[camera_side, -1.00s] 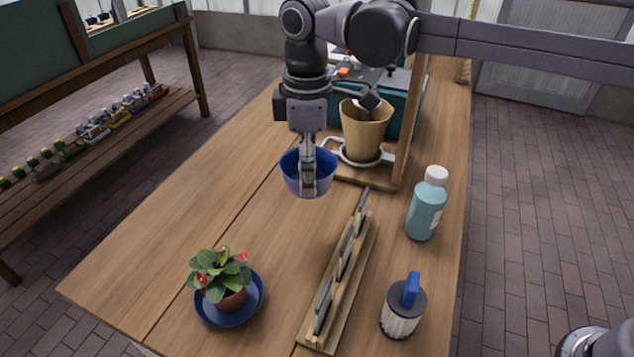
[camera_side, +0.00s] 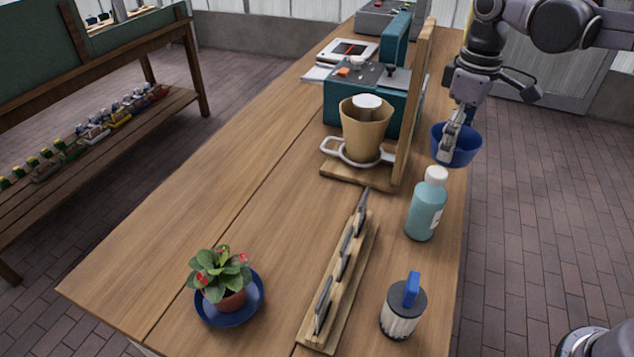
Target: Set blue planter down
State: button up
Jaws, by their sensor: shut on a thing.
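The blue planter (camera_side: 463,152) is a round, open pot at the right of the view, held upright in the air. My gripper (camera_side: 449,146) is shut on its near left wall, with a finger showing outside the rim. The planter appears at or past the right edge of the wooden table (camera_side: 215,185), behind the teal bottle. Its exact height above the table and the finger inside the pot are hard to tell.
A teal bottle (camera_side: 426,208) with a white cap stands just in front of the planter. A tan pot (camera_side: 364,133) sits in a ring stand beside an upright board (camera_side: 417,100). A tool rack (camera_side: 340,270), a blue-handled jar (camera_side: 403,308) and a potted plant (camera_side: 222,280) stand nearer. The table's left middle is clear.

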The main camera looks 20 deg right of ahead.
jog(key=d+f+m, duration=0.1)
jog(key=f+m, duration=0.1)
jog(key=f, duration=0.1)
jog(key=d+f+m, duration=0.1)
jog(key=f+m, duration=0.1)
jog(key=f, duration=0.1)
jog(key=d+f+m, duration=0.1)
jog(key=d+f, duration=0.1)
jog(key=f, duration=0.1)
jog(key=shift+w+f+m, duration=0.2)
jog(key=shift+w+m, duration=0.05)
jog(key=shift+m, duration=0.15)
